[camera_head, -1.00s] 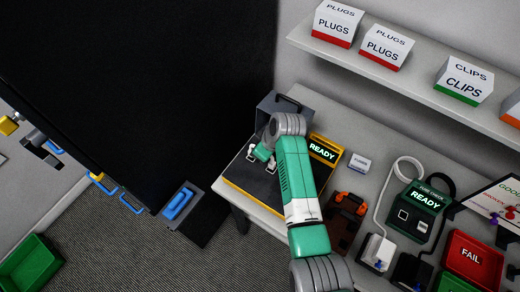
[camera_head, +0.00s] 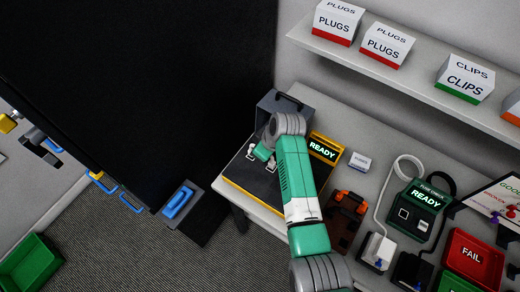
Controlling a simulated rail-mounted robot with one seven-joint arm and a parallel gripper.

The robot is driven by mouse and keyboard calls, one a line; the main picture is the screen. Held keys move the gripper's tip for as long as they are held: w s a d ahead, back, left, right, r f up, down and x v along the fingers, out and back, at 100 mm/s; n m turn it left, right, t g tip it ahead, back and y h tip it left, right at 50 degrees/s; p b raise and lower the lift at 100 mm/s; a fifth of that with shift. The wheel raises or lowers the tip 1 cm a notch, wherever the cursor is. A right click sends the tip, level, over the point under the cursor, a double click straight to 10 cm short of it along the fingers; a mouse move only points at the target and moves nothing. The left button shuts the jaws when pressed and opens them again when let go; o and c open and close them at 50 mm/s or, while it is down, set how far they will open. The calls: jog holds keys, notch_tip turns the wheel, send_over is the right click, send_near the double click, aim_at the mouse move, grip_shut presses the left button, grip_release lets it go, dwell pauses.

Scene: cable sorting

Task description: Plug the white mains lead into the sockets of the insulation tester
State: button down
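The tester with a lit READY screen (camera_head: 323,150) and a yellow-edged dark bed (camera_head: 238,176) stands at the left end of the bench; I take it as the insulation tester. Small white pieces (camera_head: 251,150) show on the bed beside my wrist; I cannot tell whether they are sockets or ends of a lead. My arm reaches over the bed, and its green wrist end is low above it. My gripper's fingers are too small and hidden to make out, as is anything in them. A white cable (camera_head: 381,203) loops at the right down to a white block (camera_head: 379,247).
A dark case (camera_head: 280,108) stands behind the bed. A fuse checker (camera_head: 420,207) reading READY, a brown-and-orange item (camera_head: 344,218) and a red FAIL tray (camera_head: 474,258) lie to the right. A shelf (camera_head: 400,81) with labelled boxes overhangs the back. A large black panel (camera_head: 140,80) fills the left.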

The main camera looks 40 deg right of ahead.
jog(key=shift+f, duration=0.1)
dwell(0.3)
jog(key=c, duration=0.7)
grip_release()
notch_tip(320, 180, up, 8)
jog(key=p, duration=0.7)
